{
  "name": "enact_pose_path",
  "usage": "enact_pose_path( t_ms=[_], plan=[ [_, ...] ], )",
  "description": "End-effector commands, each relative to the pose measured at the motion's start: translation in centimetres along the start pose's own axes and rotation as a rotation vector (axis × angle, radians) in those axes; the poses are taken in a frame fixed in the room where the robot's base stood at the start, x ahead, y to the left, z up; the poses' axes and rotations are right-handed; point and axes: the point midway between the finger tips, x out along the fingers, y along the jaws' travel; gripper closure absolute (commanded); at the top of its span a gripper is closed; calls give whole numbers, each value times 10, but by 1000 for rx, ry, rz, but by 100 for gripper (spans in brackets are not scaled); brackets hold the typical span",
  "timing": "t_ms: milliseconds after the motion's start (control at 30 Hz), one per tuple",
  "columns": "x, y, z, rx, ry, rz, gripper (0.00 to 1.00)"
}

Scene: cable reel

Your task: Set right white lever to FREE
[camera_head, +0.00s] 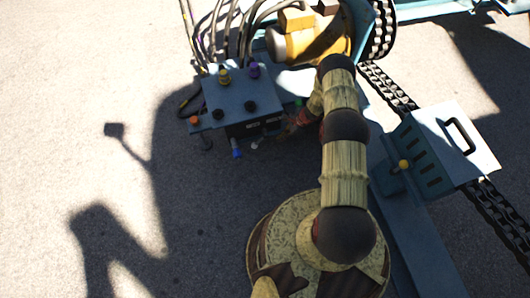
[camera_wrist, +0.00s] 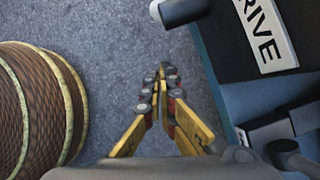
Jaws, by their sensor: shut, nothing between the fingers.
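The blue control box (camera_head: 240,98) stands at the upper middle of the head view. A small pale lever tip (camera_head: 255,144) sticks out low on its front side, just right of a blue-tipped lever (camera_head: 237,153). In the wrist view a white-ended dark lever (camera_wrist: 156,11) shows at the top edge, beside a panel label ending in "RIVE" (camera_wrist: 266,37). My gripper (camera_wrist: 162,72) is shut and empty, below the white end in that view and apart from it. In the head view my gripper (camera_head: 288,132) is small and partly shaded, right of the pale tip. No FREE marking is readable.
A dark lever (camera_wrist: 295,158) lies at the lower right of the wrist view. A yellow motor (camera_head: 315,40) and cables are behind. Open paving (camera_head: 80,100) lies left.

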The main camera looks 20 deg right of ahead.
Motion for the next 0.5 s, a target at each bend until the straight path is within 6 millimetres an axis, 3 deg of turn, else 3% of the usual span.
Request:
enact_pose_path(
  t_ms=[233,500],
  plan=[
    [19,2,0,20,-3,5,100],
    [71,3,-1,18,-3,6,100]
  ],
)
